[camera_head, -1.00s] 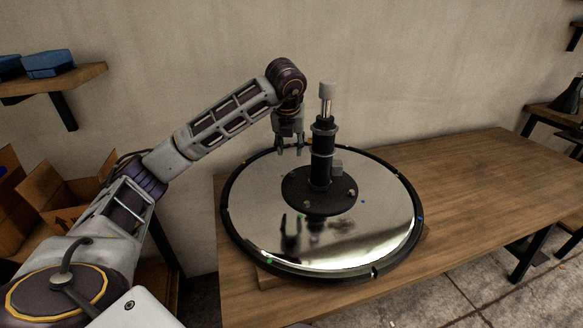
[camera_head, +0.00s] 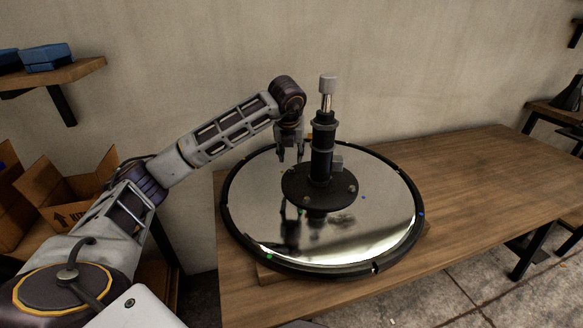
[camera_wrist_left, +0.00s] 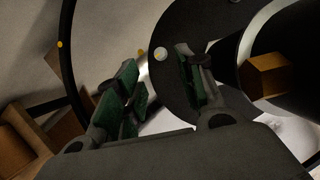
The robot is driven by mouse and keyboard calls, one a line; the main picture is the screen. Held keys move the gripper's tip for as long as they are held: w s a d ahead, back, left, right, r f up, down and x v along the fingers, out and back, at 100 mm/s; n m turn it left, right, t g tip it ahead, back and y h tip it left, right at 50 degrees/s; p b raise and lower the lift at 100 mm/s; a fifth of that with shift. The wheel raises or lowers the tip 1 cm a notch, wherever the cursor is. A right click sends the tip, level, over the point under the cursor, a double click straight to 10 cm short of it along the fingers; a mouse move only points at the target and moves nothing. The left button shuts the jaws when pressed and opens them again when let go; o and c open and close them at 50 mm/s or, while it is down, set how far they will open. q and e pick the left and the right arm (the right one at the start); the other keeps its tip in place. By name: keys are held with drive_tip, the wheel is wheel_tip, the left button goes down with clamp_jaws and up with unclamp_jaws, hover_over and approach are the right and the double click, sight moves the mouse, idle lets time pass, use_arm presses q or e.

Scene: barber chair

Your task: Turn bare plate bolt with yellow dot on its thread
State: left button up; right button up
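A black round plate (camera_head: 320,198) lies on a mirror-like disc (camera_head: 250,225), with small bolts around its edge. One bolt (camera_head: 352,188) shows on its right side. In the left wrist view a pale round bolt head (camera_wrist_left: 160,54) sits at the plate's (camera_wrist_left: 185,25) edge, in the gap between my fingertips in the picture. I cannot tell if it touches either finger. My left gripper (camera_head: 290,158) hangs fingers-down left of the central column, open, with green finger pads in the left wrist view (camera_wrist_left: 157,72). My right gripper is not in view.
A black column (camera_head: 322,150) with a silver rod rises from the plate, close right of my left gripper. A yellow dot (camera_wrist_left: 60,44) marks the disc's black rim. The wooden table (camera_head: 480,195) is clear on the right. Cardboard boxes (camera_head: 75,190) stand left.

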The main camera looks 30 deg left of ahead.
sight(292, 169)
use_arm(q)
drive_tip(key=b+x, duration=0.1)
drive_tip(key=x, duration=0.5)
drive_tip(key=shift+a+f, duration=0.1)
drive_tip(key=shift+f, duration=0.15)
drive_tip(key=shift+w+f, duration=0.25)
drive_tip(key=shift+f, duration=0.25)
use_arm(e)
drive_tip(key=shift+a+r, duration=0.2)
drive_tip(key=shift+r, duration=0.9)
use_arm(q)
clamp_jaws()
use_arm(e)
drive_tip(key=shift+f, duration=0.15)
